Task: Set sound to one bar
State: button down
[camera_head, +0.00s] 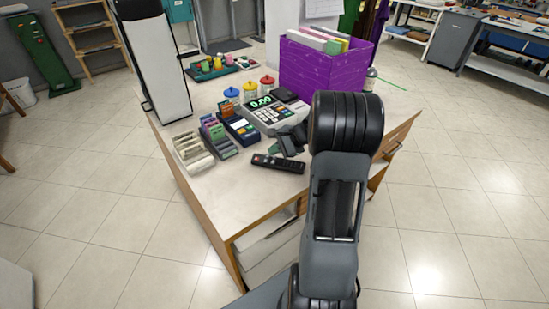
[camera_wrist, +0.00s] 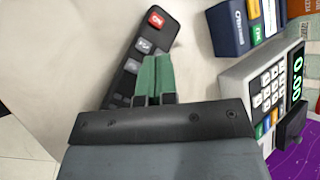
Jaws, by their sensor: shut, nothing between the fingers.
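A black remote control (camera_head: 279,163) lies flat on the counter near its front edge, with a red button at its left end. In the wrist view the remote (camera_wrist: 137,58) lies slanted, with the red button at the top and grey buttons below it. My gripper (camera_wrist: 156,62) has green fingertips, held together with nothing between them. The fingertips are over the lower right side of the remote and hide part of its buttons. I cannot tell whether they touch it. In the head view my gripper (camera_head: 291,149) is just behind the remote, partly hidden by my arm.
A till with a green 0.00 display (camera_head: 262,103) stands behind my gripper, with a card terminal (camera_head: 239,128) to its left. Card holders (camera_head: 218,139) stand further left. A purple box of folders (camera_head: 318,73) stands at the back right. The counter (camera_head: 228,185) left of the remote is bare.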

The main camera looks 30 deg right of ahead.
aim_at(275, 158)
jog(key=shift+f, duration=0.25)
jog(key=shift+f+b, duration=0.35)
jog(key=shift+b, duration=0.05)
dwell(0.5)
jog(key=shift+r, duration=0.1)
dwell(0.3)
jog(key=shift+r+p, duration=0.6)
jog(key=shift+r, duration=0.1)
jog(key=shift+r+p, duration=1.95)
jog(key=shift+r, duration=0.6)
dwell(0.5)
